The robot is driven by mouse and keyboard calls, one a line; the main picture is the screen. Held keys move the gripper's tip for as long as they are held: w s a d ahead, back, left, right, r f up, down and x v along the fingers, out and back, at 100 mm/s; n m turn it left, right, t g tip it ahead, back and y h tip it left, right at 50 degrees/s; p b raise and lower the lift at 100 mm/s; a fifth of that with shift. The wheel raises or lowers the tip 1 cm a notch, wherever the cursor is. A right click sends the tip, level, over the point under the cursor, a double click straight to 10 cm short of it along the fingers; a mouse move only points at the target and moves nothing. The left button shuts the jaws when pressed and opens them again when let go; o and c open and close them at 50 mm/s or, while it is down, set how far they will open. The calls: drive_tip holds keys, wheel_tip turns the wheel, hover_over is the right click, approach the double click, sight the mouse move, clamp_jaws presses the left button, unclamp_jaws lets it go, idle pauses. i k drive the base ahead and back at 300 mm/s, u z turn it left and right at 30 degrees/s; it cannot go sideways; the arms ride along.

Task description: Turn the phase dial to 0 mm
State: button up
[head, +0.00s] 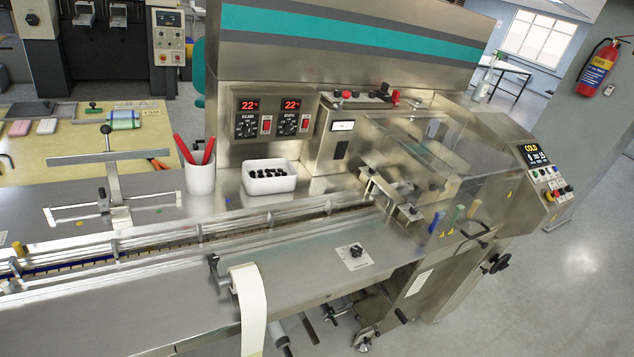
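A small black knob (356,251) sits on a white marked plate (346,257) on the machine's steel front deck, right of the paper strip. It looks like the phase dial, but its markings are too small to read, so I cannot tell its setting. Two other black dials, a left one (246,125) and a right one (287,124), sit under red displays that both read about 22 on the upright control panel. My gripper is not in view.
A white paper strip (250,305) hangs over the deck's front edge, beside a small crank (214,268). A guide rail (160,240) runs behind the knob. A white bin (268,180), a cup with red-handled tools (199,174) and a clear guard (420,150) stand farther back.

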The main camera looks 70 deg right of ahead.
sight(355, 251)
drive_tip(key=z, duration=2.2)
drive_tip(key=i, duration=1.05)
drive_tip(key=z, duration=0.05)
